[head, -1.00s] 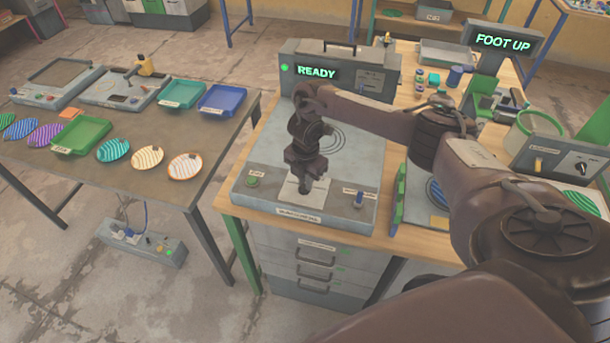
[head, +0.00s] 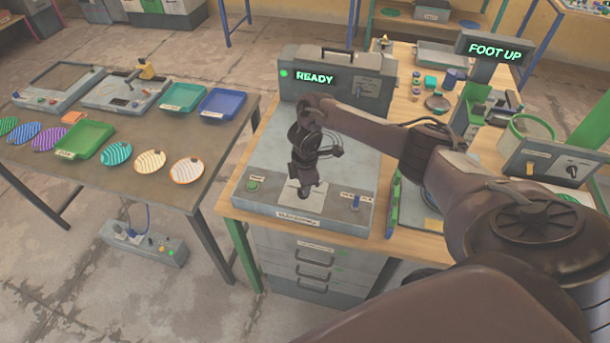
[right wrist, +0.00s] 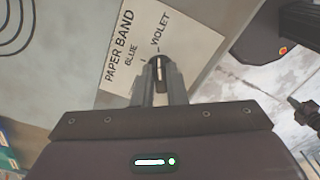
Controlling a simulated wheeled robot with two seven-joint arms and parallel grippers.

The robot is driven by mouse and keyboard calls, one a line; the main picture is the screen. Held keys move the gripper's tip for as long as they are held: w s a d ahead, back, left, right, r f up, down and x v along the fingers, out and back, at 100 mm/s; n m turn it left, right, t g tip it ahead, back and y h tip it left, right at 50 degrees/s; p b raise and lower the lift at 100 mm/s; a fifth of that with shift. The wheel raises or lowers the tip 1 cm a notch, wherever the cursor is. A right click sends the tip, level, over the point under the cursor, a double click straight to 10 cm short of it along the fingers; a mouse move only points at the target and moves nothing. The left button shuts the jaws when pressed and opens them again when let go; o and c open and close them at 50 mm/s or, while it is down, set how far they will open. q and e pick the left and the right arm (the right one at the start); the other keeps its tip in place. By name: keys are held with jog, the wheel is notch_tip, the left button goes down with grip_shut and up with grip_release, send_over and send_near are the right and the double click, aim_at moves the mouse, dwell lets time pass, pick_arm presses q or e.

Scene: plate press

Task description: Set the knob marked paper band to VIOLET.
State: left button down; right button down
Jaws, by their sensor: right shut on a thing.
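The plate reads PAPER BAND, with BLUE on the left and VIOLET on the upper right, each near a small tick. My right gripper (right wrist: 161,88) is shut on the knob, with a finger on either side. A pale line runs upward on the knob, roughly toward the VIOLET tick, but the fingers hide much of it. In the head view my right gripper (head: 304,194) points down at the plate (head: 288,196). My left gripper is out of view.
Behind stands a grey box with a READY display (head: 315,77). On the right, another display reads FOOT UP (head: 494,52). Trays and striped plates lie on the left table (head: 215,130).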

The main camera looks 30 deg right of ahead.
jog(key=shift+w+r, duration=0.1)
dwell(0.4)
jog(key=c, duration=1.5)
grip_release()
jog(key=shift+o, duration=0.2)
jog(key=shift+r, duration=0.45)
notch_tip(320, 180, up, 6)
jog(key=shift+d+f, duration=0.1)
jog(key=shift+f, duration=0.1)
jog(key=shift+r, duration=0.6)
